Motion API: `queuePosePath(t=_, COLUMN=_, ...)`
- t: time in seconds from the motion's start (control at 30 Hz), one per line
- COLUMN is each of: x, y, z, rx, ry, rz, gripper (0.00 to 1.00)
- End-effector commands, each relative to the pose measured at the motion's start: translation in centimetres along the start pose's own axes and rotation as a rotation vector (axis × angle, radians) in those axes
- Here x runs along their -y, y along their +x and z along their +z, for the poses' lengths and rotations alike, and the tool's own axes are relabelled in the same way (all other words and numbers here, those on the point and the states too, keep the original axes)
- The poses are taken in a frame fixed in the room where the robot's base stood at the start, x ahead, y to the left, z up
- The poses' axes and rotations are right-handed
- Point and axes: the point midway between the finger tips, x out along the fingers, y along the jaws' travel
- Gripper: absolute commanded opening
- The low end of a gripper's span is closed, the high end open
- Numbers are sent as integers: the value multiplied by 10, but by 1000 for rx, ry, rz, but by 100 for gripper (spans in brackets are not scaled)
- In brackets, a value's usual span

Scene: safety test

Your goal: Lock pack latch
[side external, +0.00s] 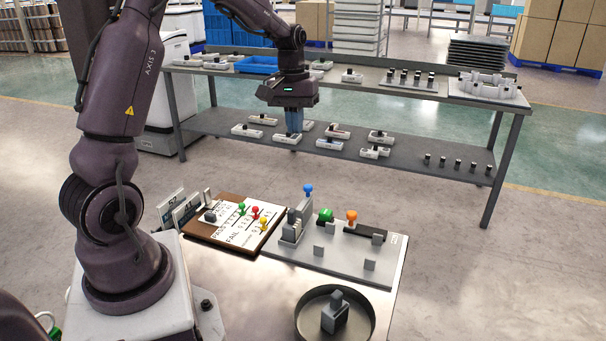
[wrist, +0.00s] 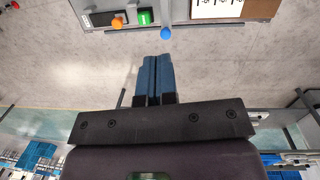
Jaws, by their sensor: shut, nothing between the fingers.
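A grey fixture plate (side external: 375,265) lies on the near table and bears a grey latch-like block (side external: 297,222) with a blue ball knob (side external: 308,188), a green part (side external: 326,215) and an orange knob (side external: 351,216). I cannot tell which of these is the pack latch. In the wrist view the blue knob (wrist: 166,33), green part (wrist: 145,17) and orange knob (wrist: 117,23) show at the top edge. My gripper (side external: 294,130) points down, shut and empty, raised behind the fixture and apart from it. Its blue fingers (wrist: 156,62) are together in the wrist view.
A board with red, green and yellow pins (side external: 255,212) lies left of the fixture. A round dark tray (side external: 364,310) holding a grey part (side external: 336,312) is in front. A two-tier bench (side external: 440,92) with several parts stands behind; open floor lies between.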

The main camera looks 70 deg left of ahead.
Motion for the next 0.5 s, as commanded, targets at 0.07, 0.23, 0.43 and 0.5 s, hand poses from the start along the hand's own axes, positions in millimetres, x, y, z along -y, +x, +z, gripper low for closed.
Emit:
queuePosePath(t=0.07, x=14, y=17, z=-27, rx=39, ry=-96, rz=3, gripper=0)
queuePosePath(t=0.23, x=43, y=50, z=-75, rx=111, ry=-302, rz=17, gripper=0)
queuePosePath(t=0.43, x=66, y=78, z=-117, rx=174, ry=-521, rz=41, gripper=0)
queuePosePath(t=0.5, x=66, y=77, z=-126, rx=180, ry=-571, rz=50, gripper=0)
